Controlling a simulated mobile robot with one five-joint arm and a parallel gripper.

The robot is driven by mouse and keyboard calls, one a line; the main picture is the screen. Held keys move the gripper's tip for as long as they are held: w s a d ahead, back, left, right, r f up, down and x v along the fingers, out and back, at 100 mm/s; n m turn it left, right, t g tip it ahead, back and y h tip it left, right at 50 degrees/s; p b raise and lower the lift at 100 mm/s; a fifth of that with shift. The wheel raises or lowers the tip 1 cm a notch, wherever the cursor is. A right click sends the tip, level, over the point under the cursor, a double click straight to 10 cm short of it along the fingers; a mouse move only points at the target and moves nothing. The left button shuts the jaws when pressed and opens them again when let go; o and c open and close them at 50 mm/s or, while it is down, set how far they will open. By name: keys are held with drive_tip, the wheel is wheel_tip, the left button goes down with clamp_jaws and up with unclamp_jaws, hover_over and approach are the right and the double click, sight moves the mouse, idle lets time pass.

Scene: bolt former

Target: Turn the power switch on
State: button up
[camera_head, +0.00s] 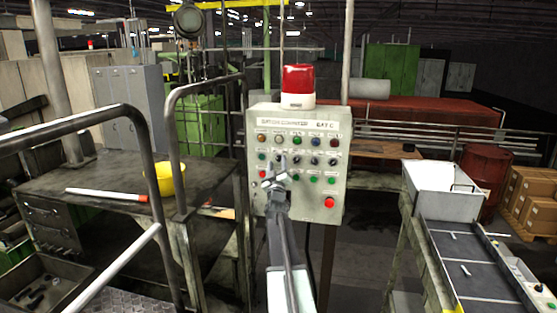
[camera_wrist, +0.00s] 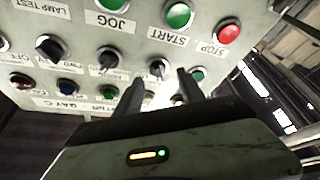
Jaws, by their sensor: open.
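The grey control box (camera_head: 257,205) carries rows of coloured buttons and black selector knobs. Its small labels are mostly unreadable in the head view, so I cannot tell which control is the power switch. My gripper (camera_head: 273,173) is in front of the box's left-middle part and hides some controls. In the wrist view my gripper (camera_wrist: 160,85) is open, with a black selector knob (camera_wrist: 158,68) showing between and just beyond its fingertips. Whether the fingers touch it I cannot tell. Two more black knobs, a left one (camera_wrist: 52,47) and a middle one (camera_wrist: 109,58), sit in the same row.
A red beacon (camera_head: 298,80) tops the box. A green START button (camera_wrist: 180,14) and red STOP button (camera_wrist: 228,32) are near the gripper.

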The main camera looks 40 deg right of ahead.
drive_tip(key=shift+w+d+r, duration=0.25)
drive_tip(key=shift+w+d, duration=0.15)
drive_tip(key=shift+d, duration=0.15)
drive_tip(key=shift+a, duration=0.1)
drive_tip(key=shift+c, duration=0.4)
